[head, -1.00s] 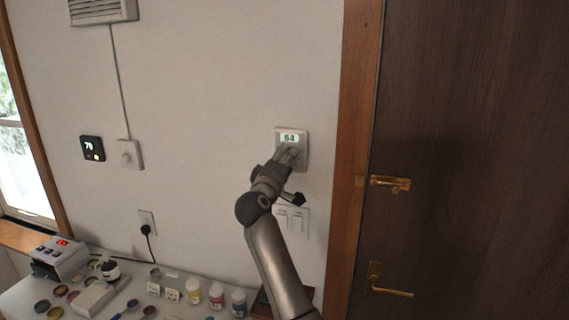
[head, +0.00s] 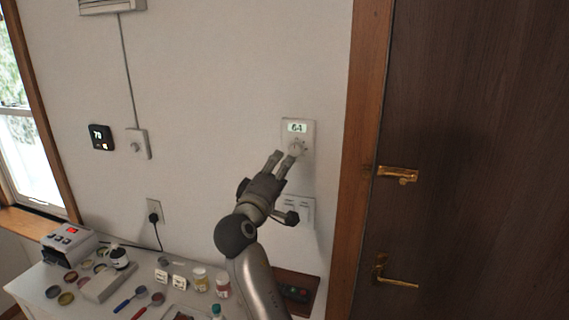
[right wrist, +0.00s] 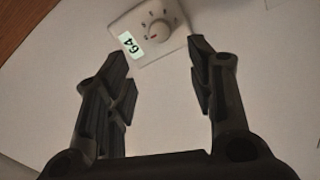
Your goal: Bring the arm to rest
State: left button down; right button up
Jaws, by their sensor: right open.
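My right gripper (head: 284,164) is in front of the wall, just below and left of a white thermostat (head: 306,126). My left gripper is not in view.
A white switch plate (head: 306,212) is partly behind the gripper. Below, a table (head: 50,283) holds jars, small pots and a label device (head: 70,245). A wooden door with a brass handle (head: 396,281) stands at the right.

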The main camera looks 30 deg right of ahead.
jog(key=shift+s+a+f, duration=0.1)
jog(key=shift+s+a, duration=0.25)
dwell(0.3)
